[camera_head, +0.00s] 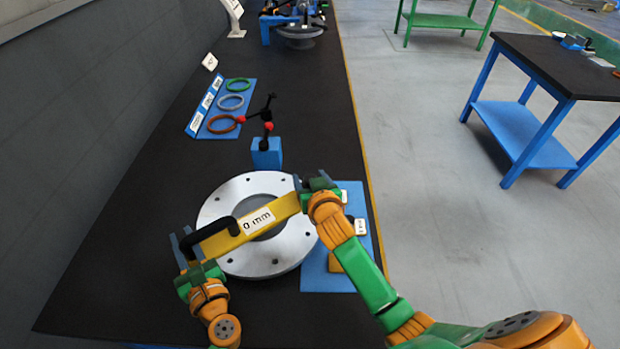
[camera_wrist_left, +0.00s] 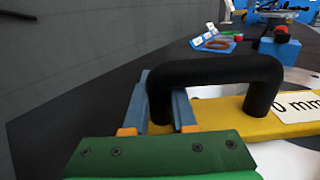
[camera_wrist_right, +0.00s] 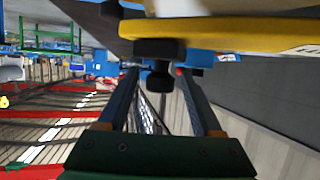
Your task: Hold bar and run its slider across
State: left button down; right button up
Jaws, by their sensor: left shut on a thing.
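A yellow bar (camera_head: 270,217) with a "0 mm" label lies across the silver flanged ring (camera_head: 222,210). My left gripper (camera_head: 186,242) is shut on the bar's black handle (camera_head: 216,230). In the left wrist view, the fingers straddle the near leg of the handle (camera_wrist_left: 215,70). My right gripper (camera_head: 315,184) is at the bar's right end. In the right wrist view, its fingers (camera_wrist_right: 162,82) are apart, with a black knob (camera_wrist_right: 158,72) under the bar (camera_wrist_right: 220,30) between or just beyond their tips. The knob does not touch either finger visibly.
A blue stand with a black jointed arm and red knobs (camera_head: 266,140) stands behind the ring. A blue board with several coloured rings (camera_head: 222,110) lies further back. A blue mat (camera_head: 320,275) with small blocks is under my right arm. The dark bench's right edge is close.

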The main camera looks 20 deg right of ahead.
jog(key=v, duration=1.2)
pick_arm(q)
jog(key=c, duration=0.6)
grip_release()
jog(key=shift+c, duration=0.2)
